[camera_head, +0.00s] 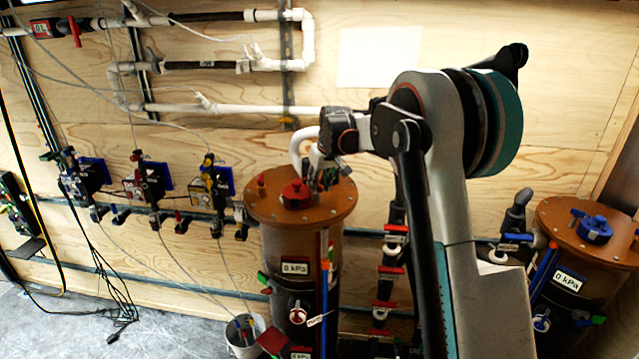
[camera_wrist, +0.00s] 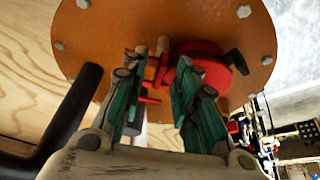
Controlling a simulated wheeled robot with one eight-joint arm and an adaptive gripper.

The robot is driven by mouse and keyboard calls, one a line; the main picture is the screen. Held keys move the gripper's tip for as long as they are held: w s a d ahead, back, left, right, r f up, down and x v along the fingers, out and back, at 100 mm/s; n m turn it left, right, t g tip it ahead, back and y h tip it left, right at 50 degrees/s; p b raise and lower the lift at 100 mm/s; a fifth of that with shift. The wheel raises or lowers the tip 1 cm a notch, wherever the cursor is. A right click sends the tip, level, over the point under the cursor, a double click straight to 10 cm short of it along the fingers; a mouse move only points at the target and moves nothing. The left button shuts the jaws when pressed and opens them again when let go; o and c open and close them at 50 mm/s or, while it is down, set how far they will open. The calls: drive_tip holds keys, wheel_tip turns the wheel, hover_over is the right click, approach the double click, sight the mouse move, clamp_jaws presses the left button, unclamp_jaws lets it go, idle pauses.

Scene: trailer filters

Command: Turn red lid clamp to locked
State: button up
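The red lid clamp (camera_head: 296,193) sits in the middle of the round orange-brown lid (camera_head: 265,212) of the left filter vessel. In the wrist view the clamp shows as a round red body (camera_wrist: 212,72) with a black end piece at its right and thin red parts at its left. My gripper (camera_head: 326,174) is low over the lid, at the clamp's right side. In the wrist view the gripper's (camera_wrist: 158,68) two green fingers are spread, with red clamp parts seen between them. The right finger covers part of the clamp. I cannot tell whether the fingers touch it.
A white pipe (camera_head: 303,148) rises close behind my gripper. A second vessel with a blue lid clamp (camera_head: 595,229) stands at the right. Red-handled valves (camera_head: 391,271) lie between the vessels. A bucket (camera_head: 244,337) stands on the floor. Bolts ring the lid's edge.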

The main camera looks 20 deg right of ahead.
clamp_jaws()
drive_tip(key=shift+n, duration=0.3)
drive_tip(key=n, duration=0.1)
drive_tip(key=n+y, duration=0.1)
drive_tip(key=n, duration=0.1)
drive_tip(key=n+y, duration=0.1)
drive_tip(key=n, duration=0.1)
drive_tip(key=shift+w+d+g+b, duration=0.1)
drive_tip(key=shift+d+g+b, duration=0.2)
drive_tip(key=shift+g+b, duration=0.1)
drive_tip(key=n+g+y, duration=0.1)
drive_tip(key=n, duration=0.5)
drive_tip(key=shift+w+d+n+g+y+p, duration=0.2)
drive_tip(key=shift+n+g+y+p, duration=0.1)
drive_tip(key=shift+g+y, duration=0.1)
unclamp_jaws()
